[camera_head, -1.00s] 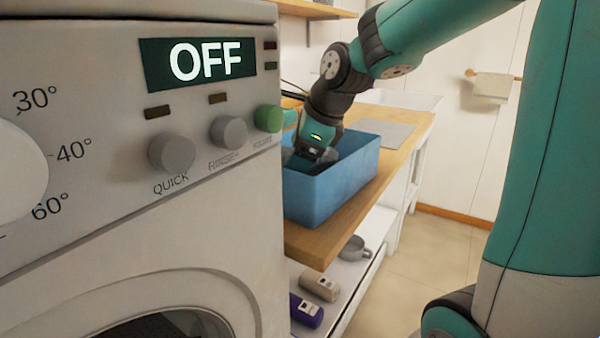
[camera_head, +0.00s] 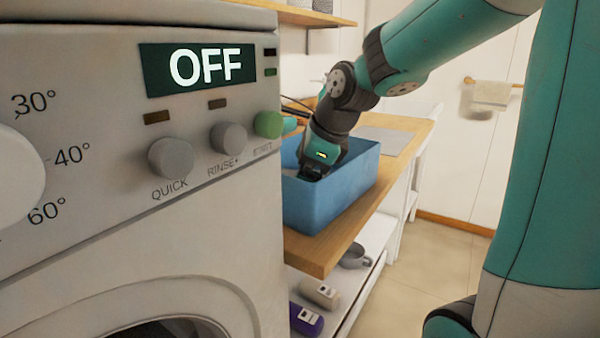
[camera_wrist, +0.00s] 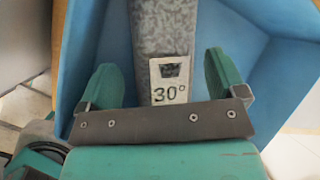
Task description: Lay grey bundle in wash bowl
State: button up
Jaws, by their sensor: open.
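The grey bundle (camera_wrist: 165,30) is a speckled grey roll with a white "30°" label, seen in the wrist view inside the blue tub (camera_head: 335,195). My gripper (camera_wrist: 160,68) is open, with one green finger on each side of the bundle near its label. I see space between each finger and the roll, and no grip on it. In the head view my gripper (camera_head: 312,172) reaches down into the tub, and the tub wall hides the bundle.
The washing machine (camera_head: 90,235) with "OFF" on its display fills the left. The wooden counter (camera_head: 318,257) holds the tub and a grey mat (camera_head: 385,138).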

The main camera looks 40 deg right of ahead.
jog(key=p+v, duration=0.2)
jog(key=v, duration=0.8)
